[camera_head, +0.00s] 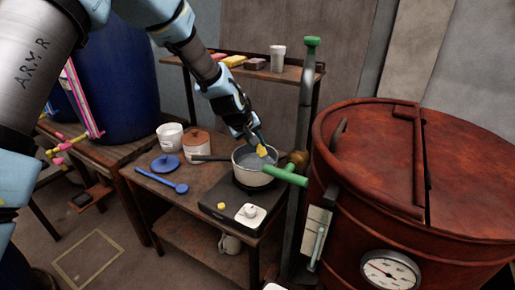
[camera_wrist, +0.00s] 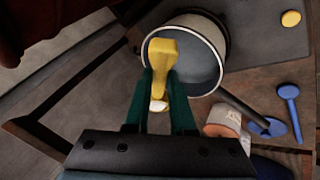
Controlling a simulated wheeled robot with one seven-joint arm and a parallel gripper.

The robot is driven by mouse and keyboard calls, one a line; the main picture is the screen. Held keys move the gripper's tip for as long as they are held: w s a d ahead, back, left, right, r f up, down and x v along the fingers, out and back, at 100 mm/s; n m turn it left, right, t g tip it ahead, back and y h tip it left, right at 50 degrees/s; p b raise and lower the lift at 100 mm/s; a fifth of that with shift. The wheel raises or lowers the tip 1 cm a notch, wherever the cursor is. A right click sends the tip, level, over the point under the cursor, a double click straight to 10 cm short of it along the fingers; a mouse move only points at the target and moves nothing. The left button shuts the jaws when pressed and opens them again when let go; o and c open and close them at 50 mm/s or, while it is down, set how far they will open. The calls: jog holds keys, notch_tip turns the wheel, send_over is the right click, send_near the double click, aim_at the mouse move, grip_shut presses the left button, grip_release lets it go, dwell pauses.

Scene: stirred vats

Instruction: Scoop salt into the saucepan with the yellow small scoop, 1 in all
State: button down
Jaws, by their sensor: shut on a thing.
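My gripper (camera_head: 256,138) is shut on the yellow small scoop (camera_head: 262,151) and holds it over the saucepan (camera_head: 249,176). In the wrist view the scoop (camera_wrist: 163,60) sits between my dark green fingers (camera_wrist: 160,100), its yellow end in front of the saucepan's opening (camera_wrist: 222,32). A small white patch shows on the scoop near the fingers; I cannot tell what it is. No salt is clearly visible in the scoop. The saucepan holds something greyish and stands on a hot plate (camera_head: 215,199). I cannot tell which container holds salt.
A white tub (camera_head: 169,136) and a terracotta jar (camera_head: 197,146) stand left of the saucepan. A blue lid (camera_head: 165,163) and blue spoon (camera_head: 180,187) lie in front of them. A green-handled pipe (camera_head: 285,175) and a large red vat (camera_head: 410,180) are close at right.

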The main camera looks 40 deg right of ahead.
jog(key=g+h+b, duration=0.1)
jog(key=h+b, duration=0.1)
jog(key=b, duration=0.3)
jog(key=f+n+g+h+b, duration=0.1)
jog(key=h+b, duration=0.2)
jog(key=b, duration=0.2)
jog(key=n+g+h+b, duration=0.1)
jog(key=h+b, duration=0.1)
jog(key=b, duration=0.3)
jog(key=shift+w+a+f, duration=0.25)
jog(key=shift+w+a, duration=0.05)
jog(key=shift+a, duration=0.1)
jog(key=h+b, duration=0.1)
jog(key=b, duration=0.2)
jog(key=n+h+b, duration=0.1)
jog(key=b, duration=0.2)
jog(key=shift+f+g+h, duration=0.25)
jog(key=shift+g+h, duration=0.15)
jog(key=shift+a+r+h+b, duration=0.15)
jog(key=shift+h+b, duration=0.25)
jog(key=shift+b, duration=0.6)
jog(key=shift+w+r+p, duration=0.1)
jog(key=shift+r+p, duration=0.1)
jog(key=shift+p, duration=0.3)
